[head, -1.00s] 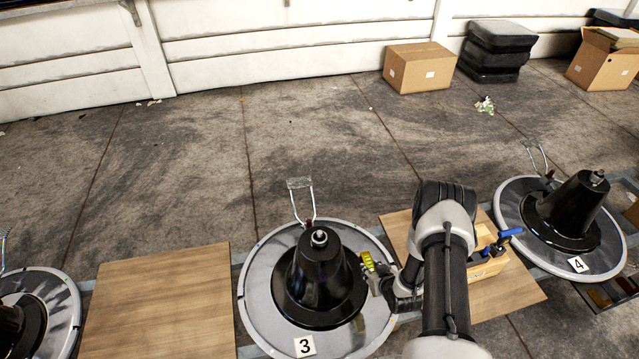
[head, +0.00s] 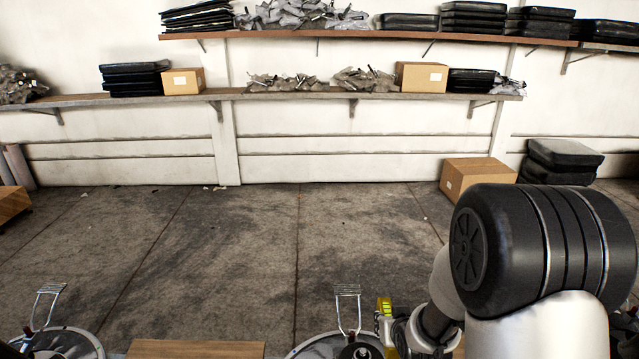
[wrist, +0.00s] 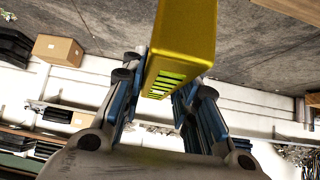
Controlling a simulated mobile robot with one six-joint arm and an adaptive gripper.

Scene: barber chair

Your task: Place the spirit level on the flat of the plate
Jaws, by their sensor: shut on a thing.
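The yellow spirit level (wrist: 185,35) is between the fingers of my gripper (wrist: 162,100) in the wrist view, with greenish slots showing on its near end. In the head view the level (head: 384,307) is a small yellow piece at the bottom, beside my gripper (head: 392,328), left of my arm. My gripper is shut on it and holds it up. A round grey plate (head: 312,350) is cut off by the bottom edge, with a wire footrest (head: 348,300) standing at its far side. Its flat and number label are out of view.
Another round plate (head: 75,340) with a wire footrest is at the bottom left. A wooden board (head: 195,349) lies between the plates. Beyond is bare floor, with a cardboard box (head: 478,174) and black cushions (head: 563,158) by the wall. Loaded shelves (head: 300,97) line the wall.

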